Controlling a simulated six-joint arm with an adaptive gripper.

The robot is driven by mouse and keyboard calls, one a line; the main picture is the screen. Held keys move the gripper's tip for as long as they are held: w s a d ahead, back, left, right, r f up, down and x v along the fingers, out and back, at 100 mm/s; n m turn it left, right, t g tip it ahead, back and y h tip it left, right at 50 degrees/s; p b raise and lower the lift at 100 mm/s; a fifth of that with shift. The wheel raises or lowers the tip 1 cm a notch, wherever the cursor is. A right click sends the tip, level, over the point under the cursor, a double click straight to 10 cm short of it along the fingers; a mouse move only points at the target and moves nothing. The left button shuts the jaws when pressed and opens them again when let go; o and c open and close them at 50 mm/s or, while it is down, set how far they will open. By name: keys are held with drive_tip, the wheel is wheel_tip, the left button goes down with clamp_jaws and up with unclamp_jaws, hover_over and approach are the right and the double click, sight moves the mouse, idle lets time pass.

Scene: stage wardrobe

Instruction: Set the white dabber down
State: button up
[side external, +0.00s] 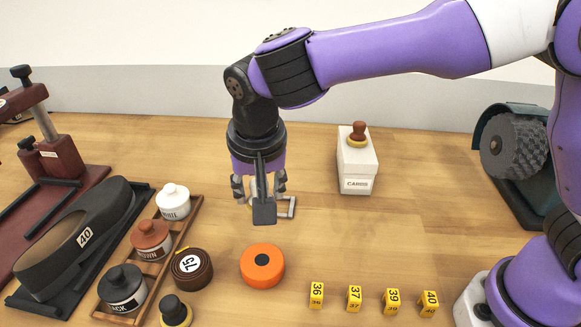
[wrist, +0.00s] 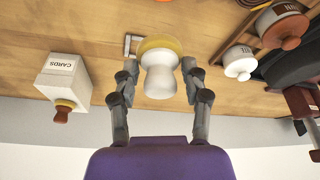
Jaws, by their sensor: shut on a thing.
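My gripper (side external: 260,194) points down over the middle of the table. In the wrist view, my gripper (wrist: 160,66) is shut on the white dabber (wrist: 159,82), a white knob with a round yellow pad, one finger on each side. The pad faces the table. In the side view the dabber is mostly hidden behind the fingers and a dark plate, and I cannot tell whether its pad touches the wood.
A cards box (side external: 356,165) with a brown dabber (side external: 357,133) on top stands behind right. Left are a wooden rack (side external: 183,232) with white, brown and black jars, and a shoe on a stand. An orange disc (side external: 262,266), a rolled tape (side external: 191,267), a black dabber (side external: 174,310) and several yellow number blocks lie in front.

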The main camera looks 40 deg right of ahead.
drive_tip(key=s+d+m+g+h, duration=0.1)
drive_tip(key=s+d+m+g, duration=0.1)
drive_tip(key=d+m, duration=0.9)
drive_tip(key=shift+s+d+g+h, duration=0.15)
drive_tip(key=shift+d+g+h, duration=0.2)
drive_tip(key=shift+d, duration=0.35)
drive_tip(key=s+d+m, duration=0.1)
drive_tip(key=m, duration=0.1)
drive_tip(key=s+d+m+g, duration=0.1)
drive_tip(key=d+m, duration=0.1)
drive_tip(key=s+d+m, duration=0.1)
drive_tip(key=d+m, duration=0.1)
drive_tip(key=shift+d+r+g, duration=0.1)
drive_tip(key=shift+d+g, duration=0.15)
clamp_jaws()
drive_tip(key=s+d+r+m+g+y, duration=0.2)
drive_tip(key=s+d+m, duration=0.4)
drive_tip(key=m, duration=0.4)
drive_tip(key=d+f, duration=0.2)
drive_tip(key=d, duration=0.1)
drive_tip(key=s+d+f, duration=0.1)
drive_tip(key=d+f, duration=0.1)
drive_tip(key=d, duration=0.2)
drive_tip(key=d+f, duration=0.3)
drive_tip(key=d, duration=0.1)
drive_tip(key=shift+s+d, duration=0.25)
drive_tip(key=shift+s, duration=0.1)
drive_tip(key=shift+f, duration=1.95)
